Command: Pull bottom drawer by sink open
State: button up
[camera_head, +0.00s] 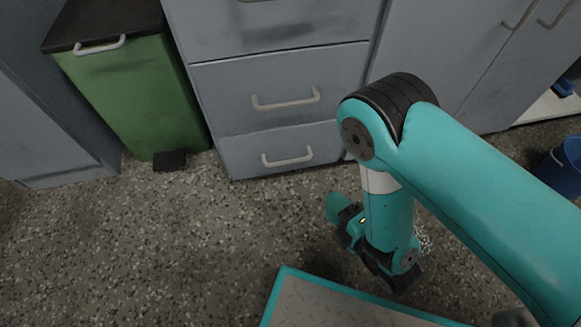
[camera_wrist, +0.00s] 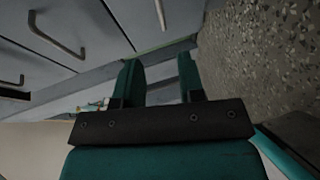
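The bottom drawer (camera_head: 250,150) is the lowest of a stack of grey drawers in the head view. Its front looks flush with the stack, and its pale bar handle (camera_head: 287,158) shows uncovered. My gripper (camera_head: 333,208) is low over the floor, in front of and to the right of that handle, apart from it. In the wrist view my gripper (camera_wrist: 160,62) has its two teal fingers spread with a gap between them and nothing held. Several grey fronts and bar handles show there at a slant; I cannot tell for certain which is the bottom drawer.
A green bin (camera_head: 135,95) with a dark lid and a black pedal stands left of the drawers. Grey cupboard doors (camera_head: 440,60) are on the right, with a blue bucket (camera_head: 565,165) at the far right. The speckled floor (camera_head: 150,240) before the drawers is clear.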

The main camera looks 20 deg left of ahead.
aim_at(291, 162)
jog(key=b+x, duration=0.6)
jog(key=x, duration=0.9)
jog(key=shift+s+r+b, duration=0.1)
jog(key=shift+r+b, duration=0.1)
jog(key=shift+b, duration=0.15)
jog(key=shift+p+x, duration=0.75)
jog(key=shift+x, duration=0.45)
jog(key=shift+d, duration=0.1)
grip_shut()
